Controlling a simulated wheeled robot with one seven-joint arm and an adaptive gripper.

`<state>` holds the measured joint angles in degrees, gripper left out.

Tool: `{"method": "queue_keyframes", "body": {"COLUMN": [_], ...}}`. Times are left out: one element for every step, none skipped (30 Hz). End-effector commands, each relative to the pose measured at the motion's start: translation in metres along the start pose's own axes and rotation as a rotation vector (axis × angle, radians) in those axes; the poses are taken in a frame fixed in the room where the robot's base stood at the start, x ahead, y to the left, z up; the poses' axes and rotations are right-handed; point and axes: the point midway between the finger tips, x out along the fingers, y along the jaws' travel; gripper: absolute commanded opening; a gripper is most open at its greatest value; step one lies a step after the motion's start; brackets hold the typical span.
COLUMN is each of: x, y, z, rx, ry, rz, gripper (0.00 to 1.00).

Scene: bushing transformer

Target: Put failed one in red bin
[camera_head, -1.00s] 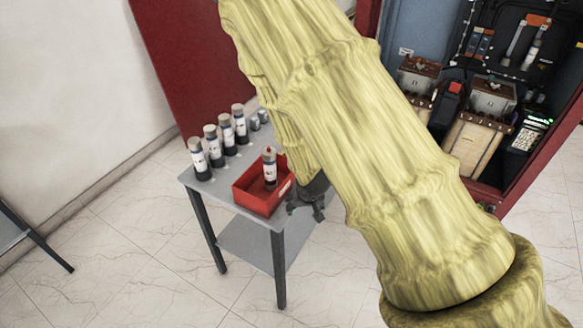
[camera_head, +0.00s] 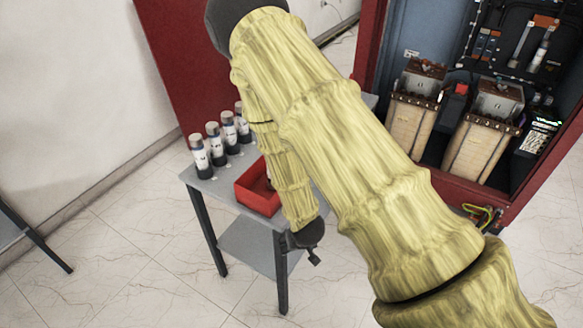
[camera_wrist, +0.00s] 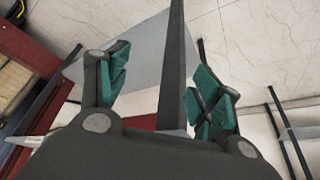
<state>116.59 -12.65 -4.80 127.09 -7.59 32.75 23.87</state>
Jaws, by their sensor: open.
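The red bin (camera_head: 252,199) sits on the near right part of a small grey table, partly hidden behind my arm. Only a sliver at the arm's edge shows inside it, so its contents are mostly hidden. Several white-labelled cylinders with dark bottoms (camera_head: 200,157) stand upright in a row along the table's left side. My gripper (camera_head: 312,254) is low beside the table's near right corner, outside the bin. In the wrist view its teal-padded fingers (camera_wrist: 162,80) are spread open with no object between them.
The grey table (camera_head: 226,190) has a lower shelf (camera_head: 248,245). An open red cabinet (camera_head: 455,190) with transformer-like units (camera_head: 480,145) stands at the right. A dark red panel (camera_head: 180,60) rises behind the table. The tiled floor in front is clear.

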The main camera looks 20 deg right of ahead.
Motion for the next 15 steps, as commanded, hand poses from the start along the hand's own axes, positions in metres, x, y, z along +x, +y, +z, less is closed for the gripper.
{"method": "queue_keyframes", "body": {"x": [0.006, 0.008, 0.011, 0.014, 0.016, 0.018, 0.020, 0.021, 0.023, 0.024, 0.025, 0.025, 0.026, 0.026, 0.027], "y": [-0.003, -0.005, -0.007, -0.008, -0.009, -0.011, -0.012, -0.013, -0.014, -0.015, -0.015, -0.016, -0.016, -0.016, -0.017], "z": [0.006, 0.008, 0.010, 0.013, 0.015, 0.017, 0.018, 0.019, 0.021, 0.022, 0.023, 0.024, 0.024, 0.025, 0.025], "rx": [-0.008, -0.014, -0.019, -0.024, -0.029, -0.034, -0.038, -0.042, -0.045, -0.047, -0.049, -0.051, -0.052, -0.054, -0.055], "ry": [-0.002, -0.002, -0.002, -0.002, -0.002, -0.001, -0.001, 0.000, 0.001, 0.001, 0.001, 0.001, 0.001, 0.001, 0.001], "rz": [-0.004, -0.006, -0.008, -0.010, -0.011, -0.013, -0.015, -0.016, -0.016, -0.017, -0.017, -0.018, -0.018, -0.019, -0.019], "gripper": [0.65, 0.65, 0.65, 0.65, 0.65, 0.65, 0.65, 0.65, 0.65, 0.65, 0.65, 0.65, 0.65, 0.65, 0.65]}}
